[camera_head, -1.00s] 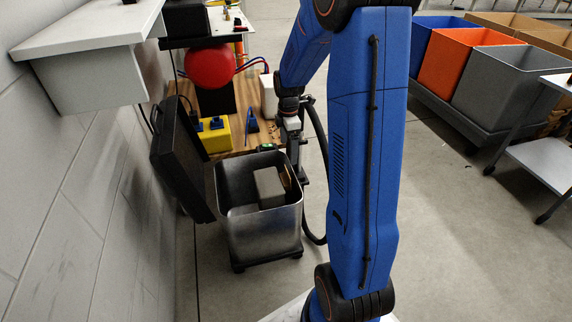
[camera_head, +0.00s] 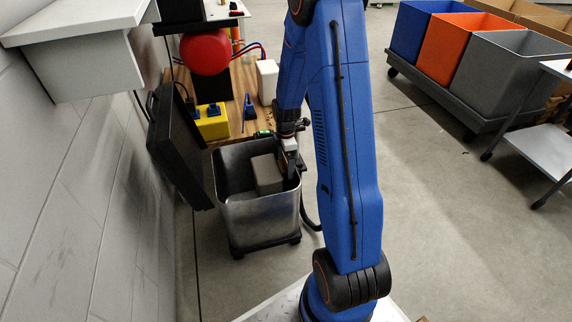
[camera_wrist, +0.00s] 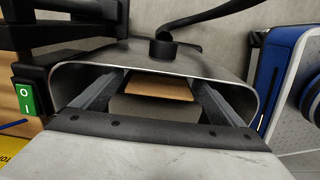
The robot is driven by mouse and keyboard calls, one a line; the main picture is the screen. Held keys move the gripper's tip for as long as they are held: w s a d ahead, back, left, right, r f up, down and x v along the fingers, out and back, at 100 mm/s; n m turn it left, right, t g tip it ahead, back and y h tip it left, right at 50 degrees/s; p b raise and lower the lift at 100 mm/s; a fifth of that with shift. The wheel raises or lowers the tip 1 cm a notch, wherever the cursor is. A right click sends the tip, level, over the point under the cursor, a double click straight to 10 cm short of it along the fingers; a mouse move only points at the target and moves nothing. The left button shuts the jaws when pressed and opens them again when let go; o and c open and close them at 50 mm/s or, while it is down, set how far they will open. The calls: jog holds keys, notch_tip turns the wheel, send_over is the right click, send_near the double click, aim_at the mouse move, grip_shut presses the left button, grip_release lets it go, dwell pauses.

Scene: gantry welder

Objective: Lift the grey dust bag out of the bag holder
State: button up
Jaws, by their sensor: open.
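The bag holder (camera_head: 258,222) is an open metal bin on a dark wheeled base. The grey dust bag (camera_head: 266,174) is a box-like grey block inside it, below the rim. My gripper (camera_head: 291,168) points down into the right side of the bin, beside the bag, and partly hides it. In the wrist view the two fingers (camera_wrist: 158,88) are spread inside the bin mouth. The grey bag (camera_wrist: 155,107) and a tan flat piece (camera_wrist: 160,86) show between them. I cannot tell whether a finger touches either.
A dark lid-like panel (camera_head: 177,145) leans open at the bin's left, near the wall. A wooden bench (camera_head: 233,118) behind holds a yellow box (camera_head: 212,122). A black hose curves beside the bin. Floor is clear at right, before the coloured bins (camera_head: 455,60).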

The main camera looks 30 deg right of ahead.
jog(key=shift+f, duration=0.65)
jog(key=shift+c, duration=0.7)
jog(key=c, duration=1.5)
jog(key=shift+o, duration=0.2)
jog(key=shift+r, duration=0.1)
jog(key=shift+r, duration=3.3)
notch_tip(320, 180, up, 19)
jog(key=shift+f, duration=0.2)
